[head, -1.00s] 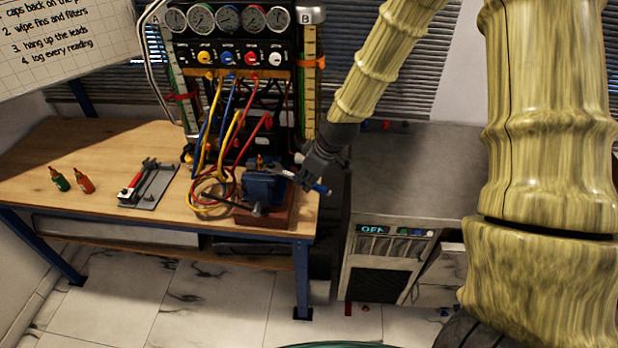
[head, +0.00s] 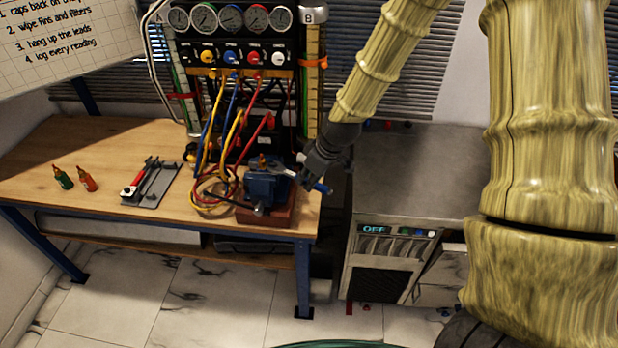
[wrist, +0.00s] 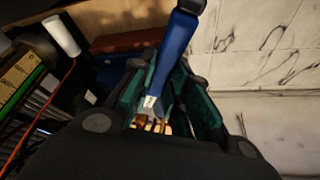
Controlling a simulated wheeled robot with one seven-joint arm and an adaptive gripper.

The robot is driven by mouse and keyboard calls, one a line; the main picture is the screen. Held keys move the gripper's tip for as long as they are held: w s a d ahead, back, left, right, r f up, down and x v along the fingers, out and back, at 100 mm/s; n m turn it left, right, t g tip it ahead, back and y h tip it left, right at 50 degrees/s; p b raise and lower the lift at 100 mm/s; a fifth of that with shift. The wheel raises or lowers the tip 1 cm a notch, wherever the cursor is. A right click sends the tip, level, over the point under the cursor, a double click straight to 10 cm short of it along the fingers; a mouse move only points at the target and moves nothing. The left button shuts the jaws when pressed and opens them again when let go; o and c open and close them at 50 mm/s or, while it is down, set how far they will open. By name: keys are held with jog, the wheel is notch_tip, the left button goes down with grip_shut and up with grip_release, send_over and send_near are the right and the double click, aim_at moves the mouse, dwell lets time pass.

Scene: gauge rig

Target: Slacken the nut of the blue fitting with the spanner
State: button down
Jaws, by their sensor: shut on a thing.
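My gripper (head: 311,178) is shut on the spanner, which has a blue handle (head: 323,188) and a metal head (head: 284,171). The head of the spanner lies at the top right of a blue block (head: 266,187), close to a small brass-coloured piece (head: 262,161). I cannot tell whether its jaws are around a nut. In the wrist view the blue handle (wrist: 178,48) runs between my gripper's green-padded fingers (wrist: 163,105), with brass-coloured parts (wrist: 152,125) below. The nut itself is not clear in either view.
The block sits on a red-brown base (head: 268,215) at the bench's right front corner. Coloured hoses (head: 215,195) loop close on its left. A grey cabinet (head: 410,175) stands right.

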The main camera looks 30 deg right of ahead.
aim_at(295, 174)
jog(key=shift+w+a, duration=0.1)
jog(key=shift+w, duration=0.1)
jog(key=shift+w+a, duration=0.3)
jog(key=shift+w, duration=0.25)
jog(key=shift+w+a, duration=0.3)
jog(key=shift+w, duration=0.25)
jog(key=shift+w+a, duration=0.3)
jog(key=shift+w, duration=0.25)
dwell(2.0)
jog(key=c, duration=2)
grip_release()
grip_shut()
jog(key=shift+w+d, duration=0.1)
